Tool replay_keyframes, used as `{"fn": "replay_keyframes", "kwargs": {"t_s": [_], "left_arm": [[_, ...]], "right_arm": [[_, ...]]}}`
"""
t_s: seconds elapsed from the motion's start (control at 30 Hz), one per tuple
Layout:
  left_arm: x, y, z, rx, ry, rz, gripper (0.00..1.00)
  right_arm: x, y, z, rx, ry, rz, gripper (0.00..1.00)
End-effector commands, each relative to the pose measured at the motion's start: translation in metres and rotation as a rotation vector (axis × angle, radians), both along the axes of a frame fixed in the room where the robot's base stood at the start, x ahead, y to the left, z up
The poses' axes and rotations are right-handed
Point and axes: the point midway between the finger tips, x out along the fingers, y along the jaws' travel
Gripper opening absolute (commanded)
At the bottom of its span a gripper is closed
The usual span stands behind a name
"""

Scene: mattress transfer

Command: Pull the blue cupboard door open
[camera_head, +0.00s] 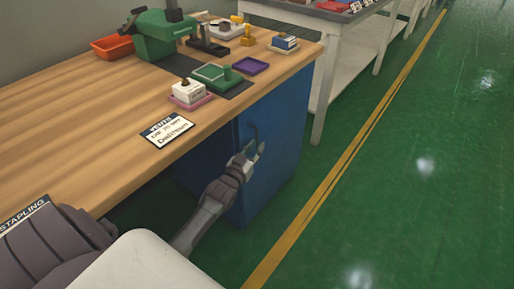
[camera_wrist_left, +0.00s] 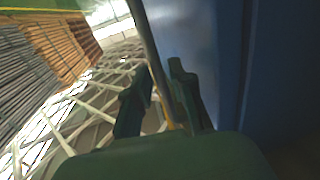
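The blue cupboard door (camera_head: 283,125) is under the wooden workbench and looks shut. Its dark bar handle (camera_head: 255,130) is near the door's left edge. My left gripper (camera_head: 256,149) is at the handle's lower part, in front of the door. In the left wrist view its two dark fingers (camera_wrist_left: 158,98) are apart, with the handle bar (camera_wrist_left: 146,40) running between them and a gap showing. The blue door surface (camera_wrist_left: 190,30) fills the area right of the bar. Whether a finger touches the bar is unclear. My right gripper is not in view.
The wooden workbench (camera_head: 75,110) overhangs the cupboard and carries a green press (camera_head: 160,35), an orange bin (camera_head: 112,46), a pink tray with a white block and a label card (camera_head: 167,130). A white table (camera_head: 320,85) stands behind. Green floor right of the cupboard is clear, with a yellow line (camera_head: 345,160).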

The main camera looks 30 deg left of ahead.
Motion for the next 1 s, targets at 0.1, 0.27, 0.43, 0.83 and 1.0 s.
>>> {"fn": "replay_keyframes", "kwargs": {"t_s": [0.1,0.27,0.43,0.83,1.0], "left_arm": [[0.0106,0.0016,-0.0006,0.001,0.000,0.000,0.23],[0.0148,0.0023,-0.0002,0.001,0.001,0.001,0.23],[0.0148,0.0021,0.0000,0.001,0.001,0.000,0.23],[0.0145,0.0020,0.0000,0.001,0.001,0.000,0.00],[0.0144,0.0019,0.0000,0.001,0.001,0.000,0.00]], "right_arm": [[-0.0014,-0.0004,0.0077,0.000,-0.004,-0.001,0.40],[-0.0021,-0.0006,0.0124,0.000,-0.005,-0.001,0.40],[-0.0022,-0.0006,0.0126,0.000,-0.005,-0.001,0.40],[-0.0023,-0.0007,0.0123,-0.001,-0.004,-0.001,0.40],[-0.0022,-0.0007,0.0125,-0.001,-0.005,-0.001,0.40]]}}
